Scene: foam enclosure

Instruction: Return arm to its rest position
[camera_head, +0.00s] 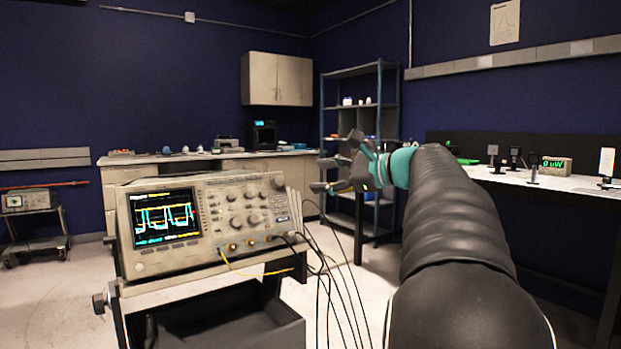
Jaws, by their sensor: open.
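My arm reaches in from the lower right, in a black sleeve with a teal band near its end. My gripper (322,175) is at the arm's far end, near the middle of the view. Its dark fingers are spread apart and point left. I see nothing between them. The gripper is in the air, to the right of the oscilloscope (228,220) and a little above its knobs in the picture. I cannot tell how far apart they are in depth.
The oscilloscope stands on a cart (210,285) with cables hanging at its right. A bench (570,184) with small instruments runs along the right. Blue shelves (360,72) and a counter (220,156) stand at the back.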

